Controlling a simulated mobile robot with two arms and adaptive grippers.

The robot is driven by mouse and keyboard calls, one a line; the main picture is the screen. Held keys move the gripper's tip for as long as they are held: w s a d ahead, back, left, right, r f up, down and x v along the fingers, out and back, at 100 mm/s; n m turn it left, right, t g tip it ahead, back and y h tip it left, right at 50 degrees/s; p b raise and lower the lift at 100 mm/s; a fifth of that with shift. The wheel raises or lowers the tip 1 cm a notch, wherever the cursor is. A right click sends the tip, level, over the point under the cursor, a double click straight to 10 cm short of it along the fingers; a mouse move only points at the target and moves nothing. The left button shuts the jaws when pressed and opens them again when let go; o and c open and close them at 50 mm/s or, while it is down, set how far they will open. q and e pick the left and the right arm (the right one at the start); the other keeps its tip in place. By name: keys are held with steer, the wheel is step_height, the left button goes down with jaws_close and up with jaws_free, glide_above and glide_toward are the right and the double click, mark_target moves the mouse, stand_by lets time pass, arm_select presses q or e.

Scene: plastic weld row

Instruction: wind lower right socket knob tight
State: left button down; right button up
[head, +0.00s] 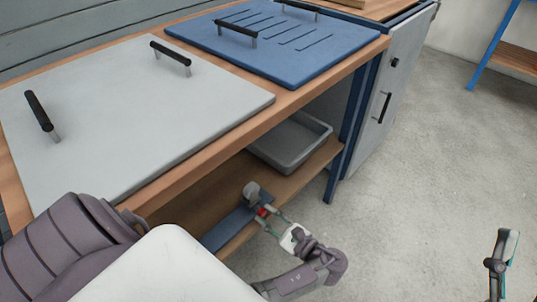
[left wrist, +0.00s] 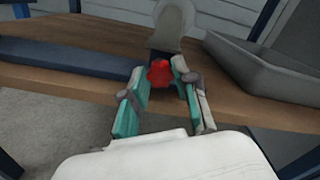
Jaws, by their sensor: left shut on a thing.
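The red knob (head: 262,212) sits at the near side of a grey, rounded socket piece (head: 252,190) by the lower shelf, under the bench. My left gripper (head: 267,213) reaches it from the front and is shut on it. In the left wrist view the red knob (left wrist: 160,73) lies between the two teal-padded fingers (left wrist: 160,86), with the socket piece (left wrist: 172,28) just behind it. The fingers hide part of the knob's sides, and its turn cannot be read. My right gripper (head: 505,250) is at the lower right, away from the bench, seen side-on.
A dark blue bar (head: 232,226) lies along the lower shelf (head: 185,205) beside the socket. A grey tray (head: 292,142) stands on the shelf to the right. Above are a white panel (head: 130,105) and a blue panel (head: 285,60) with handles.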

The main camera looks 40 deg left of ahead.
arm_select(q)
steer(key=shift+n, duration=1.2)
arm_select(e)
steer(key=shift+w+f+g, duration=0.55)
steer(key=shift+f+g, duration=0.15)
steer(key=shift+f, duration=0.1)
arm_select(q)
steer(key=c, duration=0.9)
jaws_free()
steer(key=shift+s+a, duration=0.1)
steer(key=shift+o, duration=0.2)
